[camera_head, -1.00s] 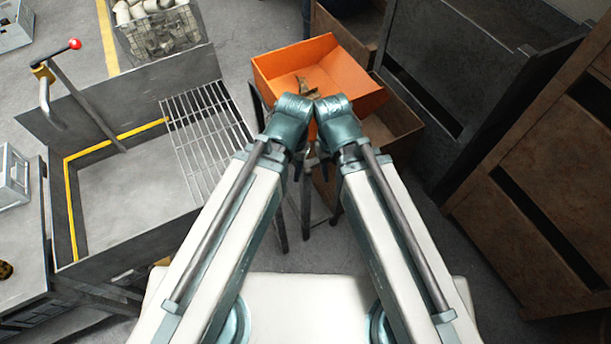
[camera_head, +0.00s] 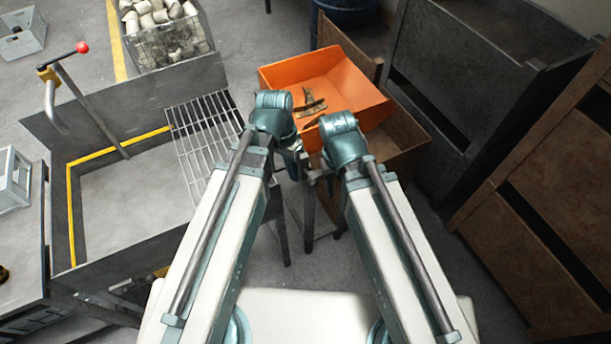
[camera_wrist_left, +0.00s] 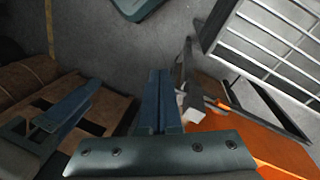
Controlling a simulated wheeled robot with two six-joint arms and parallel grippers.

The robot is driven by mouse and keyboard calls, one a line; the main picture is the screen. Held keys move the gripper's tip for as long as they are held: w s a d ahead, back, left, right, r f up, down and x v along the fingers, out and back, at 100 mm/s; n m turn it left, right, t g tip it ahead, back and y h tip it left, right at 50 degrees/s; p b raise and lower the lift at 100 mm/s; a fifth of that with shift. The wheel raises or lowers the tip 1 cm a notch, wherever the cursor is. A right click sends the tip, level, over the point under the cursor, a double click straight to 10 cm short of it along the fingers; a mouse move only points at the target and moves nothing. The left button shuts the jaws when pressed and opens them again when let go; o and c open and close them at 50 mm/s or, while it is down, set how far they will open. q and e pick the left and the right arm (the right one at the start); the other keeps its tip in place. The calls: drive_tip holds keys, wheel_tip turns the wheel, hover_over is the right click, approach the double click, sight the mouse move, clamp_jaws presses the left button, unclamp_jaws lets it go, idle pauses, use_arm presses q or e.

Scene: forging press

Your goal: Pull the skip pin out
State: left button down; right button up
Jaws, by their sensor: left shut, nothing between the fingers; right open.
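The orange skip (camera_head: 350,85) is an open tilted tray with a few dark scraps in it. It also shows in the left wrist view (camera_wrist_left: 245,135). My left gripper (camera_wrist_left: 160,75) is shut and empty, its fingers together beside the skip's edge and a dark upright bracket (camera_wrist_left: 182,68). A small pale block (camera_wrist_left: 192,104) sits by that bracket; I cannot tell if it is part of the pin. In the head view my wrists hide most of that spot. My right gripper (camera_wrist_left: 50,115) is open, to the left in the wrist view.
A metal grate (camera_head: 210,135) adjoins a grey trough (camera_head: 120,195) on the left. A brown box (camera_head: 405,135) stands just right of and below the skip. Dark and rusty cabinets (camera_head: 470,85) crowd the right. A wire basket of pale parts (camera_head: 165,35) stands behind.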

use_arm(q)
drive_tip(key=w+a+m+h+b, duration=0.2)
drive_tip(key=w+a+m+h, duration=0.1)
drive_tip(key=w, duration=0.4)
drive_tip(key=shift+w+a+m+h+b, duration=0.2)
drive_tip(key=shift+w+m+h+b, duration=0.1)
drive_tip(key=shift+m+h, duration=0.55)
drive_tip(key=shift+s+f, duration=0.1)
drive_tip(key=shift+f, duration=0.05)
drive_tip(key=b, duration=0.7)
approach(310, 178)
drive_tip(key=x, duration=0.4)
drive_tip(key=shift+b+x, duration=0.7)
drive_tip(key=shift+x, duration=0.35)
